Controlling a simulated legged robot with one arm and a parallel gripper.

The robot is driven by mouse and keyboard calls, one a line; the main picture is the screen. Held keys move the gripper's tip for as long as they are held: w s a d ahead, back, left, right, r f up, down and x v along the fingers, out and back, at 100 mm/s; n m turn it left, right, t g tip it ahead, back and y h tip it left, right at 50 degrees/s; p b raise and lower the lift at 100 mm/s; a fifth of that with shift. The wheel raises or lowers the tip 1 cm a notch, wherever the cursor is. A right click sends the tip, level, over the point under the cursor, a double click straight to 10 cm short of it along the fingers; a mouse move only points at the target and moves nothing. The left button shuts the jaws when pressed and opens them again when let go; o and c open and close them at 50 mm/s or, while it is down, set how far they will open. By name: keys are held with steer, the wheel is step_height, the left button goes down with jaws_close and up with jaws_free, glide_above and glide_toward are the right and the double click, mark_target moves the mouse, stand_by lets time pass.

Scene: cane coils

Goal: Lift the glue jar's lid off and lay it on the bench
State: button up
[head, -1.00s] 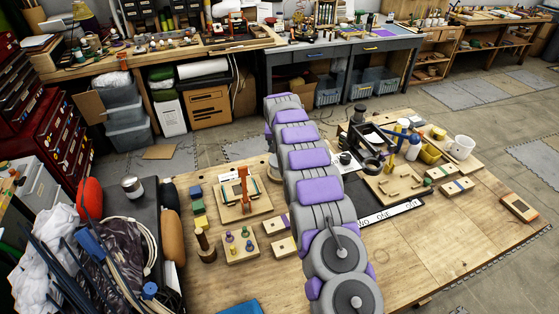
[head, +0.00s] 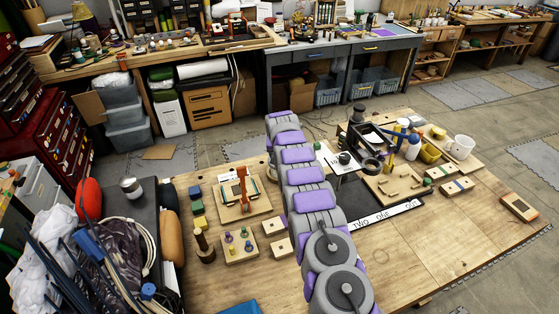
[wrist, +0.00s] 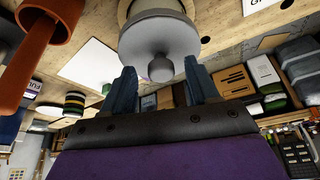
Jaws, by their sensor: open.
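The glue jar (wrist: 148,6) is at the top of the wrist view, cut off by the frame edge. Its pale grey round lid (wrist: 185,40) sits on it and faces me, with a small round knob (wrist: 160,68) in the middle. My gripper (wrist: 159,73) is open and empty. Its two dark blue fingers stand to either side of the knob in the picture, with a gap on each side. I cannot tell how far the fingertips are from the knob in depth. In the head view my own arm hides the gripper, and I cannot make out the jar there.
An orange tool (wrist: 35,45) is at the left of the wrist view; an orange clamp (head: 243,187) stands on a board in the head view. The wooden bench (head: 450,240) is bare at front right. Blocks, a peg board (head: 240,249) and bottles (head: 413,148) stand around my arm.

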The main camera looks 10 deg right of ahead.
steer(key=shift+a, duration=0.1)
jaws_close()
stand_by(0.5)
steer(key=shift+w+r, duration=0.1)
steer(key=shift+r, duration=0.1)
